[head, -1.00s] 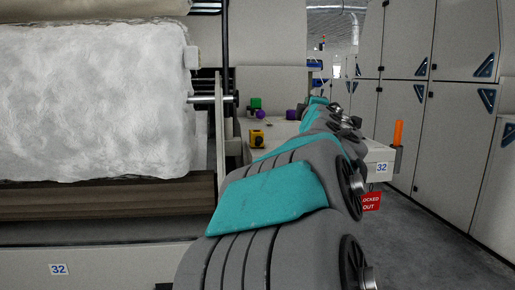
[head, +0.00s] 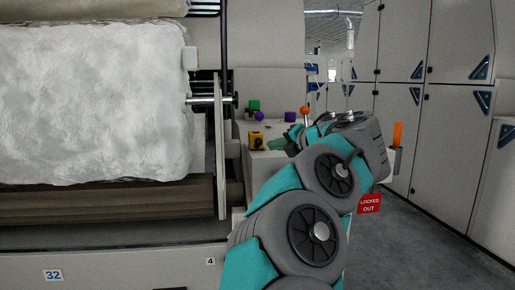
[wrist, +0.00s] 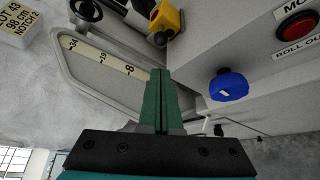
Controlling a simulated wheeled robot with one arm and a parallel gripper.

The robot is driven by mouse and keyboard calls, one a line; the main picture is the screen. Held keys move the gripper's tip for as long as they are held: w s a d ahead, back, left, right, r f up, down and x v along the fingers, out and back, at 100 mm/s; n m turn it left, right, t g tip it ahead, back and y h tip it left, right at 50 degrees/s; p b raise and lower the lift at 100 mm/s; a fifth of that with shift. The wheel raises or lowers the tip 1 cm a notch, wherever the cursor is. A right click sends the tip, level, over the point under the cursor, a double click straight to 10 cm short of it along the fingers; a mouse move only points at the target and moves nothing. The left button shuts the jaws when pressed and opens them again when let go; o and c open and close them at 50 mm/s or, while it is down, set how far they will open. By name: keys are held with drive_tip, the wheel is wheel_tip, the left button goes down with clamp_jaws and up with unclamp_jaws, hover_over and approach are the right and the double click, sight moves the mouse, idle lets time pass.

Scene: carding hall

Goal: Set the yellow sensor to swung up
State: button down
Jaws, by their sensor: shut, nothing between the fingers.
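The yellow sensor (head: 256,140) is a small yellow block with a dark face, beside the machine's side plate in the head view. In the wrist view the yellow sensor (wrist: 167,20) shows at the top, with a black part on it and a grey rod beside it. I cannot tell its swing position. My gripper (wrist: 160,72) has its green fingers together and empty, pointing toward the sensor with a gap between.
A blue knob (wrist: 228,86) and a red button (wrist: 298,28) are to the right of my fingers. A numbered scale (wrist: 100,55) is on the left. In the head view, a large white fibre roll (head: 95,100) stands left and a red lockout sign (head: 369,204) hangs right.

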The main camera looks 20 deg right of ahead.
sight(256, 156)
drive_tip(key=shift+w, duration=0.1)
drive_tip(key=x, duration=1)
drive_tip(key=shift+r, duration=0.1)
